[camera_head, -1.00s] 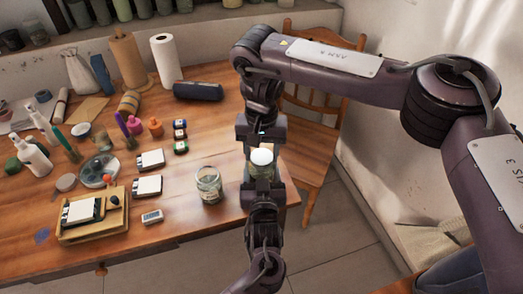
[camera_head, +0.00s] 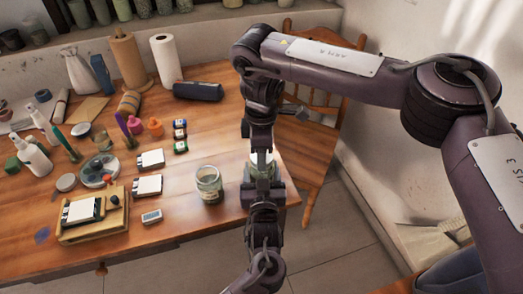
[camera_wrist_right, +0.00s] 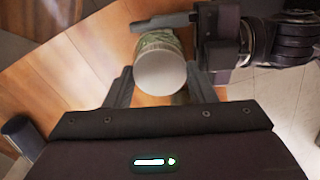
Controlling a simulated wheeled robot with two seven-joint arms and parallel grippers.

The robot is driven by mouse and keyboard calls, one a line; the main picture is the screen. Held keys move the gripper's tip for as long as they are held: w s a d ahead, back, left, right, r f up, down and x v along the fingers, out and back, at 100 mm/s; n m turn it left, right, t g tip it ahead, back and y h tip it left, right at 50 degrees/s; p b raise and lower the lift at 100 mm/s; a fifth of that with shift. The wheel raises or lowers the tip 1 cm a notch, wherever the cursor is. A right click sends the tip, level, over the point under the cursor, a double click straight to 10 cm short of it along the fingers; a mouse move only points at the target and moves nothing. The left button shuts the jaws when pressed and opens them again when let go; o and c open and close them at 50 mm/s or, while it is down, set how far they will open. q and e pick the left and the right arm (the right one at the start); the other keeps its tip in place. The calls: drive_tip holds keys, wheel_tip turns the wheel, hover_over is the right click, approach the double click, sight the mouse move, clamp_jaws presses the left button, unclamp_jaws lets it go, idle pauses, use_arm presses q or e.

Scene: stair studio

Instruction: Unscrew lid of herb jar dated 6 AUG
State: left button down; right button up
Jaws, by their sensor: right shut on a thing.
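A glass jar with a white lid (camera_wrist_right: 160,72) stands upright near the table's right end. In the head view the jar (camera_head: 249,172) is mostly hidden between my grippers; its date is not readable. My right gripper (camera_head: 262,155) points down from above and is shut on the lid. In the right wrist view its fingers (camera_wrist_right: 160,85) stand on either side of the lid. My left gripper (camera_head: 262,186) reaches in from the bottom and is shut on the jar's body. One left finger crosses behind the jar in the wrist view.
A second glass jar (camera_head: 209,185) stands close on the left, with a small display device (camera_head: 151,217) in front. A wooden tray (camera_head: 92,226), white cards and bottles fill the table's left. A wooden chair (camera_head: 314,150) stands behind the table's right end.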

drive_tip(key=n, duration=0.4)
drive_tip(key=shift+n, duration=0.3)
drive_tip(key=n, duration=0.8)
drive_tip(key=shift+n, duration=0.3)
drive_tip(key=n, duration=0.8)
drive_tip(key=shift+r, duration=0.1)
drive_tip(key=n, duration=0.4)
drive_tip(key=shift+n, duration=0.4)
drive_tip(key=n, duration=0.9)
drive_tip(key=shift+r, duration=0.15)
